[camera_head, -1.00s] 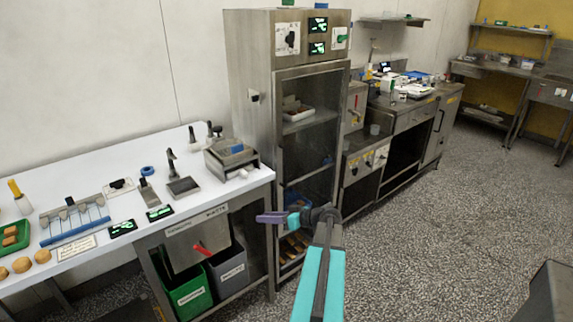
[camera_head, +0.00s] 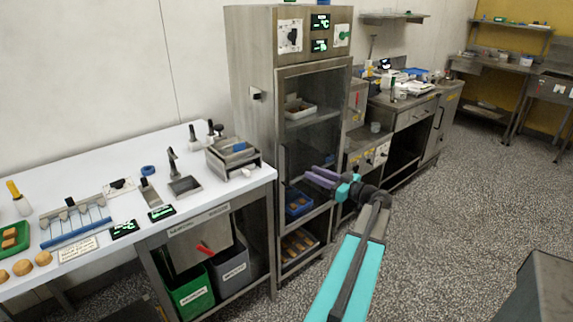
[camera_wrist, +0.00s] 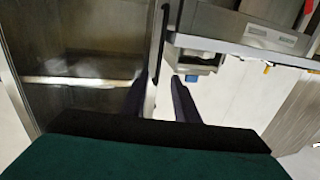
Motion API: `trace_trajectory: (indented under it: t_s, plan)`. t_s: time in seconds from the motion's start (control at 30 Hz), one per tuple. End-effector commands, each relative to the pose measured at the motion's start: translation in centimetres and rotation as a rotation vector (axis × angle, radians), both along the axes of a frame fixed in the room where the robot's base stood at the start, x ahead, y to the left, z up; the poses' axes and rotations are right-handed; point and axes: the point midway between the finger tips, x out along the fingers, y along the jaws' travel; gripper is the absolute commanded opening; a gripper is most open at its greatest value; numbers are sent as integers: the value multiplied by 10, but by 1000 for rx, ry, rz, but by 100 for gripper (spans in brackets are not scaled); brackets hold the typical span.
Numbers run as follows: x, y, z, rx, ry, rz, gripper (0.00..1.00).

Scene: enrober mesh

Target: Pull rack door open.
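The rack (camera_head: 252,120) is a tall steel cabinet with a glazed front door (camera_head: 312,135) that looks closed. Trays show inside through the pane. My gripper (camera_head: 318,178), with purple fingers, is in front of the lower right part of the door. In the wrist view, the fingers of my gripper (camera_wrist: 160,82) are apart. A dark upright bar (camera_wrist: 158,40), apparently the door handle, runs down between or just beyond the fingertips. I cannot tell whether either finger touches it. The fingers hide part of the door in the head view.
A white-topped bench (camera_head: 95,180) with tools stands left of the rack, with a green bin (camera_head: 190,295) below. Steel counters (camera_head: 405,110) stand to the right. The speckled floor (camera_head: 450,200) is clear at right, except for a grey block (camera_head: 548,285) at the lower right edge.

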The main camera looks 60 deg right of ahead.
Motion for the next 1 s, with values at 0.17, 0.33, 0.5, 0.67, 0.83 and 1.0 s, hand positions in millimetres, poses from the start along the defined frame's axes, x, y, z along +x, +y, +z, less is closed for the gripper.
trace_trajectory:
  t_s: [0.17,0.33,0.5,0.67,0.83,1.0]
  plan:
    - [3,-3,0,1,0,-3,28]
    - [18,-4,1,2,0,-2,28]
    - [40,-8,2,1,0,-2,28]
    - [63,-10,2,1,0,-2,28]
    - [87,-14,1,2,1,-2,28]
    - [110,-16,1,2,1,-3,28]
